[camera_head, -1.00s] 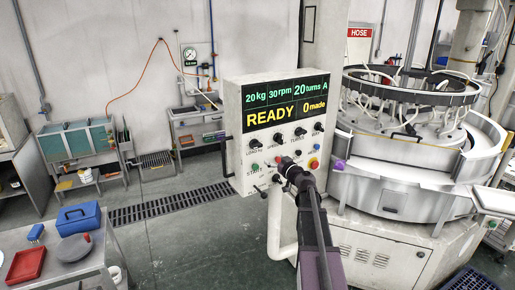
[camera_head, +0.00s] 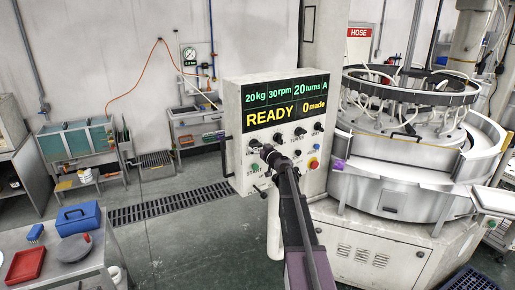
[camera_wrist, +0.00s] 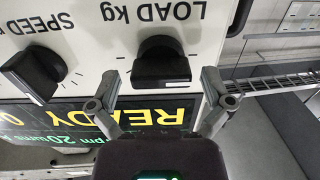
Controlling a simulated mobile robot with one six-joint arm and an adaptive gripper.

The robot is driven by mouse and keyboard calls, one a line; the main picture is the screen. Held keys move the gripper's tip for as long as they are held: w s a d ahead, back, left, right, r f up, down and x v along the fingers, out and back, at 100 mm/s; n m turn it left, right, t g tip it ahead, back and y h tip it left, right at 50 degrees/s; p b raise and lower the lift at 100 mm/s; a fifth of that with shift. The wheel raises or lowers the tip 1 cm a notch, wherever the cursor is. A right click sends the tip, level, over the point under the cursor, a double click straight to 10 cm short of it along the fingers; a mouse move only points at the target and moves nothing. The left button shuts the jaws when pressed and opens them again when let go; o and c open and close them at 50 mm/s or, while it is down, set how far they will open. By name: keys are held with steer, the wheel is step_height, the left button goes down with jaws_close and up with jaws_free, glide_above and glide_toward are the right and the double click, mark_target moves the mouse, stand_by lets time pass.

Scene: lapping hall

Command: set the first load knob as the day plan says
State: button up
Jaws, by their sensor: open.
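The black load knob (camera_wrist: 160,62) sits under the upside-down label "LOAD kg" in the wrist view. Its flat grip has a white mark at the end toward the display. My gripper (camera_wrist: 160,80) is open, with one finger on each side of the knob and gaps to both. In the head view my gripper (camera_head: 265,151) is at the panel's left knob, which it partly hides. The speed knob (camera_wrist: 35,72) is beside it. The display (camera_head: 285,101) reads 20 kg, 30 rpm, 20 turns, A, READY, 0 made. I see no day plan.
The control panel (camera_head: 236,125) also carries more knobs, coloured buttons and a red button (camera_head: 314,163). The lapping machine (camera_head: 400,185) stands to the right. A table (camera_head: 115,250) with a blue box (camera_head: 78,218) and red tray (camera_head: 26,265) is at lower left.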

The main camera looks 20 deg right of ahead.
steer(key=shift+w, duration=0.2)
steer(key=shift+a, duration=0.1)
steer(key=c, duration=1)
